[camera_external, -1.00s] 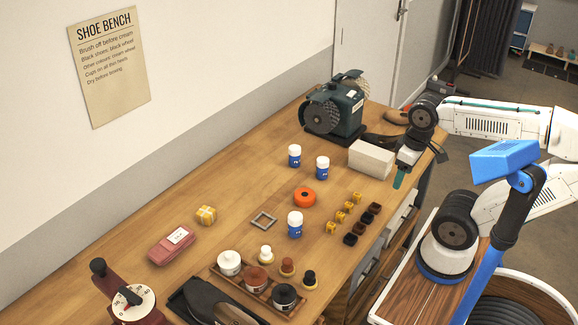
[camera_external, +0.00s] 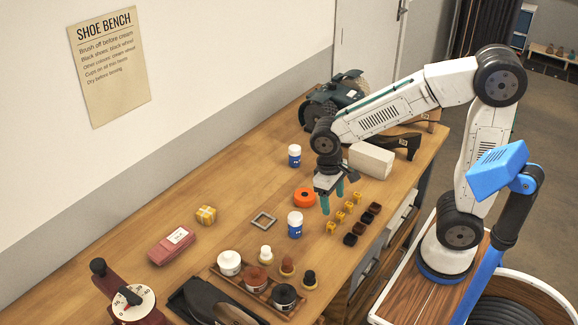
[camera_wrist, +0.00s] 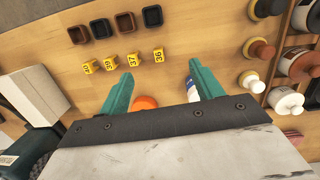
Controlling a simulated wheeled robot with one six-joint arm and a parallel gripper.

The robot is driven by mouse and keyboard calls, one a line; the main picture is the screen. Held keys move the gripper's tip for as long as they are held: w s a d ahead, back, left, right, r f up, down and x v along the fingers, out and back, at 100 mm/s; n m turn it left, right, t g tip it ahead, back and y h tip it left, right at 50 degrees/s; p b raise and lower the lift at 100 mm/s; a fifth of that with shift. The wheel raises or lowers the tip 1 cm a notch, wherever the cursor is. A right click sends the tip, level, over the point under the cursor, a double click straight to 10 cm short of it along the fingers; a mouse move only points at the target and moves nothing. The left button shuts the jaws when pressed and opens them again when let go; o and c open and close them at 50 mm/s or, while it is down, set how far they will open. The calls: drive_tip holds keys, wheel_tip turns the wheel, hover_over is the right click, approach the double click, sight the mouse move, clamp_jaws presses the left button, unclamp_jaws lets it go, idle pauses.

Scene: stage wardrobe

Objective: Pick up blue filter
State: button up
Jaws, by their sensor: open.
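No plainly blue filter can be singled out; the blue items on the bench are small white jars with blue labels. One blue-labelled jar (camera_external: 295,224) stands just left of my gripper (camera_external: 332,200). Another blue-labelled jar (camera_external: 294,156) stands farther back. In the wrist view a blue-labelled jar (camera_wrist: 191,86) shows partly behind the right finger. My gripper (camera_wrist: 161,70) is open and empty, its green fingers pointing down above the bench. A flat grey square frame (camera_external: 264,221) lies farther left.
Several yellow numbered blocks (camera_external: 341,216) and dark little trays (camera_external: 362,226) lie right of the gripper. A white box (camera_external: 371,160) and a green machine (camera_external: 345,95) stand behind. Bare bench (camera_external: 238,185) lies left.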

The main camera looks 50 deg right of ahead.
sight(295, 223)
drive_tip(key=w+a+f+m, duration=0.1)
drive_tip(key=w+a, duration=0.1)
drive_tip(key=w+a+f+m+t, duration=0.1)
drive_tip(key=w+a, duration=0.1)
drive_tip(key=w, duration=0.1)
drive_tip(key=w+a+f+m, duration=0.1)
drive_tip(key=w+a, duration=0.1)
drive_tip(key=w, duration=0.1)
drive_tip(key=shift+w+a+f+y, duration=0.1)
drive_tip(key=shift+w+a+y, duration=0.05)
drive_tip(key=shift+w+y, duration=0.15)
drive_tip(key=shift+m+t, duration=0.3)
drive_tip(key=shift+m, duration=0.1)
drive_tip(key=f, duration=0.7)
drive_tip(key=shift+w+d+f, duration=0.1)
drive_tip(key=shift+d+f, duration=0.15)
drive_tip(key=shift+f, duration=0.15)
drive_tip(key=shift+c, duration=0.4)
drive_tip(key=c, duration=1)
